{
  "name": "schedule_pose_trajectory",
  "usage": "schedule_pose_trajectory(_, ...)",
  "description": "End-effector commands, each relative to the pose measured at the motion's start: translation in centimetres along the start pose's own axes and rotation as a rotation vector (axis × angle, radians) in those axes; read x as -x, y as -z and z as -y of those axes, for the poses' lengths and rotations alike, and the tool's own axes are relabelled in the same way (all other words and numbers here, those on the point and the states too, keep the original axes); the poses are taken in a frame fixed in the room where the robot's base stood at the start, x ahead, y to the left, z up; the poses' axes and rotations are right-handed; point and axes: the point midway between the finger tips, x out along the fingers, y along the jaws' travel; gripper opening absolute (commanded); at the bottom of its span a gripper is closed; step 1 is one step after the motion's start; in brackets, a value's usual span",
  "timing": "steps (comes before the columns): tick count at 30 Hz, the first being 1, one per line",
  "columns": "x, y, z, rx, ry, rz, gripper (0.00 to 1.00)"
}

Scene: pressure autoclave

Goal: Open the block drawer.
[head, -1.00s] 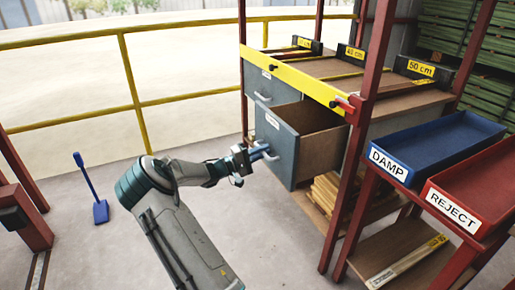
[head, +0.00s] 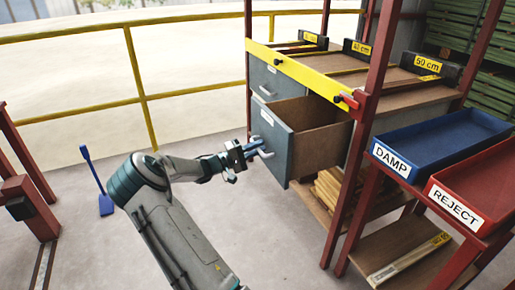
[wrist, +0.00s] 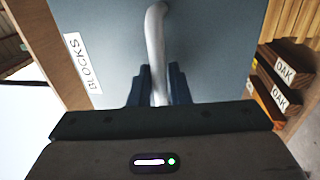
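The block drawer (head: 281,147) is a grey-blue front on a wooden box, pulled well out of the rack, its inside showing empty where visible. In the wrist view its front (wrist: 215,45) carries a label (wrist: 83,63) reading BLOCKS. Its pale bar handle (wrist: 156,45) runs between the two dark fingers of my gripper (wrist: 159,88). The fingers lie close on both sides of the handle, shut on it. In the head view my gripper (head: 255,149) is at the drawer front from the left.
A closed grey drawer (head: 266,80) sits behind it. A yellow bar (head: 300,76) crosses the rack above. A red post (head: 352,150) stands right of the drawer. Blue DAMP (head: 440,140) and red REJECT (head: 480,190) trays are at right.

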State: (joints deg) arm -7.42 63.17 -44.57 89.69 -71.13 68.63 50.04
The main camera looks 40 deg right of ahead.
Motion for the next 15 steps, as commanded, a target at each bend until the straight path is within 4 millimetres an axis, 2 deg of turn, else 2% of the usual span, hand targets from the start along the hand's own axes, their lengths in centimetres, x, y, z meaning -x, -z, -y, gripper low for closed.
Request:
schedule_pose_trajectory(4, 0.6, 0.1, -0.1, 0.000, 0.000, -0.002, 0.16)
schedule_pose_trajectory(7, 1.9, 0.1, -0.1, 0.000, 0.000, -0.004, 0.16)
schedule_pose_trajectory(15, 8.0, 0.1, -0.2, -0.001, 0.000, -0.005, 0.16)
